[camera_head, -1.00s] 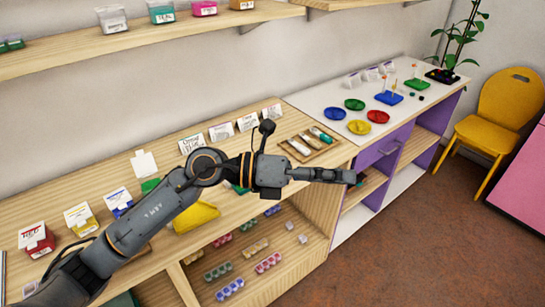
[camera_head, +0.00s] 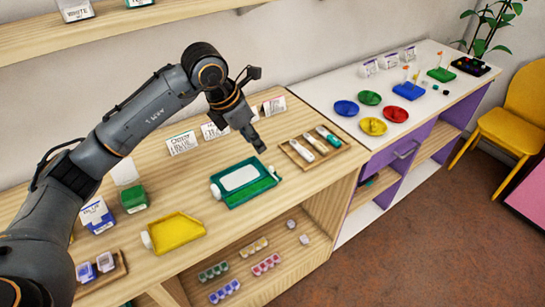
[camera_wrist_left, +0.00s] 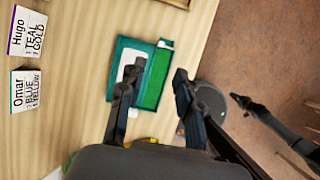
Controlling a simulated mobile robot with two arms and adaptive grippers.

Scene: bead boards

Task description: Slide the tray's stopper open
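A green tray (camera_head: 232,201) with a white panel lies on the wooden counter. It has a round white knob at its left end and a small white piece (camera_head: 272,170) at its right end. My left gripper (camera_head: 260,150) hangs above and just beyond the tray's right end, fingers pointing down. In the left wrist view the green tray (camera_wrist_left: 155,88) lies below the gripper (camera_wrist_left: 158,70), whose two fingers are apart with nothing between them. One finger hides part of the white panel. Which white piece is the stopper, I cannot tell. A dark arm part, probably my right, shows at the right.
A wooden tray (camera_head: 290,155) with several tubes lies right of the green tray. A yellow tray (camera_head: 178,229) and a green box (camera_head: 134,198) stand to the left. Name cards (camera_head: 182,143) line the wall. A white counter (camera_head: 340,83) with coloured dishes lies beyond.

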